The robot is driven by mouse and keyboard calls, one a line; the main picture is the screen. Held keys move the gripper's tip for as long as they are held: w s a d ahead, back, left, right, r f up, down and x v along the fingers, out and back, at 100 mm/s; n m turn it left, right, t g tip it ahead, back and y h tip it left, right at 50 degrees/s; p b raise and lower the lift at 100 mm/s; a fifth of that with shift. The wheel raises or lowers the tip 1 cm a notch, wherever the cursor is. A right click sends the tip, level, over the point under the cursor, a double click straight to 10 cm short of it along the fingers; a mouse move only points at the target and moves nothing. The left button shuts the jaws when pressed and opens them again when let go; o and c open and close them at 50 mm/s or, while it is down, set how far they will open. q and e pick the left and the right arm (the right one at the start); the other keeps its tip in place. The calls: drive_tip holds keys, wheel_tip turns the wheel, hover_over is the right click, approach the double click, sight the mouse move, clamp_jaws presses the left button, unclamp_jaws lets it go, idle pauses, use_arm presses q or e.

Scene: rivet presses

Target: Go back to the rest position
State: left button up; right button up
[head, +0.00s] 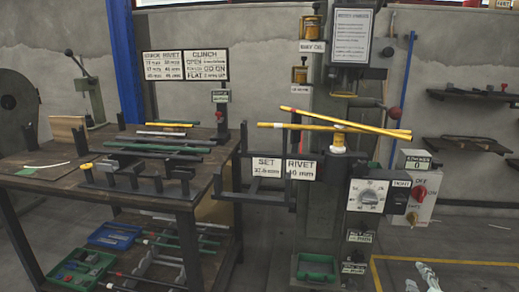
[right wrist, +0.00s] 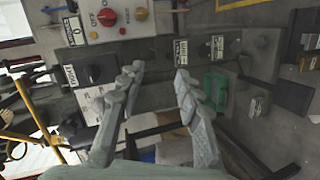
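My right gripper (head: 422,280) shows at the bottom right edge of the head view, low in front of the rivet press (head: 325,130). In the right wrist view the same gripper (right wrist: 157,80) has its two grey fingers apart, with nothing between them. Behind the fingers are the press's grey panels and a red knob (right wrist: 107,17). My left gripper is in neither view.
Two yellow rods (head: 345,125) lie across the press. A workbench (head: 60,185) at the left carries several rods on holders. A blue tray (head: 85,268) and a green tray (head: 316,267) sit low.

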drive_tip(key=s+a+f+m+g+y, duration=0.2)
drive_tip(key=s+a+f+m+g, duration=0.2)
drive_tip(key=s+a+f, duration=0.3)
drive_tip(key=s+a+f+m+g+y, duration=0.2)
drive_tip(key=s+a+f+m+g, duration=0.2)
drive_tip(key=s+f, duration=1)
drive_tip(key=a+f+g, duration=0.2)
drive_tip(key=a+f, duration=0.1)
drive_tip(key=f, duration=0.1)
drive_tip(key=shift+s+m+g, duration=0.4)
